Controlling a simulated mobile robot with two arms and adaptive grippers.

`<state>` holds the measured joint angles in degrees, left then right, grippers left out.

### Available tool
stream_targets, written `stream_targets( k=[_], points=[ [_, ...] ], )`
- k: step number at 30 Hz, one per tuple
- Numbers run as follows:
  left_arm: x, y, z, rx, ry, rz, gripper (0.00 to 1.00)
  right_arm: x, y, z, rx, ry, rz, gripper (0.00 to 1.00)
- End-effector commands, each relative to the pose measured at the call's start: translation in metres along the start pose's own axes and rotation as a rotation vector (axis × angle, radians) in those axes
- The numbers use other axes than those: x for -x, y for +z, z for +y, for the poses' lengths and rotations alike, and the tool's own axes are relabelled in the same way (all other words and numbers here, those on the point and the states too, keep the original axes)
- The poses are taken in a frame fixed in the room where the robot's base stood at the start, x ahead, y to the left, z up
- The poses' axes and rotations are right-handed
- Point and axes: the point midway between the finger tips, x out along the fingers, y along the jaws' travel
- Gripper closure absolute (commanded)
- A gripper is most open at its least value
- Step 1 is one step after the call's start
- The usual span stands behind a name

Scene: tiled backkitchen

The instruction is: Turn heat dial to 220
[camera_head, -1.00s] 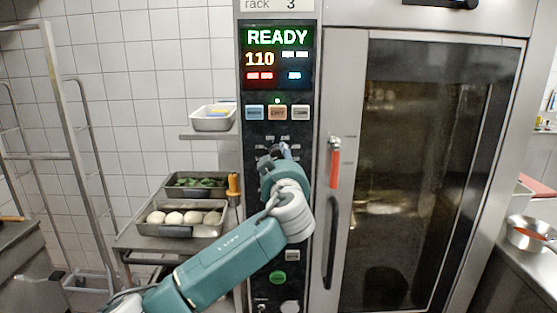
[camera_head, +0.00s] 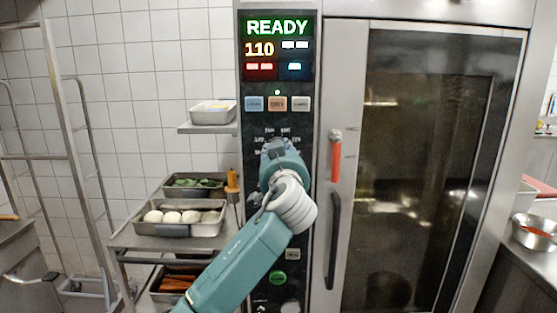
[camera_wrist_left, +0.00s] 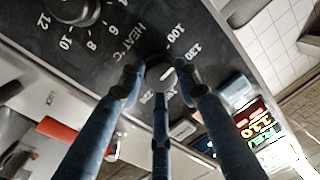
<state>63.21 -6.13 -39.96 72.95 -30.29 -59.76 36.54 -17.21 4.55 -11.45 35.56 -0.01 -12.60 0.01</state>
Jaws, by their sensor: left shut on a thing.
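The heat dial (camera_wrist_left: 167,74) is a dark knob with a white pointer line, on the black panel (camera_wrist_left: 100,50) marked "HEAT °C" in the left wrist view. Marks 100 and 130 are legible beside it; other marks are partly covered by the fingers. My left gripper (camera_wrist_left: 160,82) has its three dark blue fingers closed around the dial. In the head view my left gripper (camera_head: 279,150) is against the panel and hides the dial, with small scale marks showing around it. The display (camera_head: 276,47) reads READY and 110. My right gripper is not in view.
The oven door (camera_head: 425,170) is at the right, with a red-topped handle (camera_head: 335,160) close beside my gripper. Another dial (camera_wrist_left: 75,8) with numbers 6 to 12 is near. A trolley at the left holds a tray of white balls (camera_head: 178,217) and a greens tray (camera_head: 194,185).

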Motion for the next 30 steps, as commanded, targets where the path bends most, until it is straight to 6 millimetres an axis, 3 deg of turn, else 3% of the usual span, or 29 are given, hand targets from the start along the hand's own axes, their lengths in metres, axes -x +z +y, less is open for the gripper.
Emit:
stream_targets(
  k=[14,30],
  points=[
    [-0.001,0.004,-0.001,-0.454,0.009,0.025,0.93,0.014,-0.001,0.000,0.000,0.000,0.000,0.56],
    [-0.001,0.003,-0.003,-0.967,0.017,0.065,0.93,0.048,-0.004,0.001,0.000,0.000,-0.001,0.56]
  ],
)
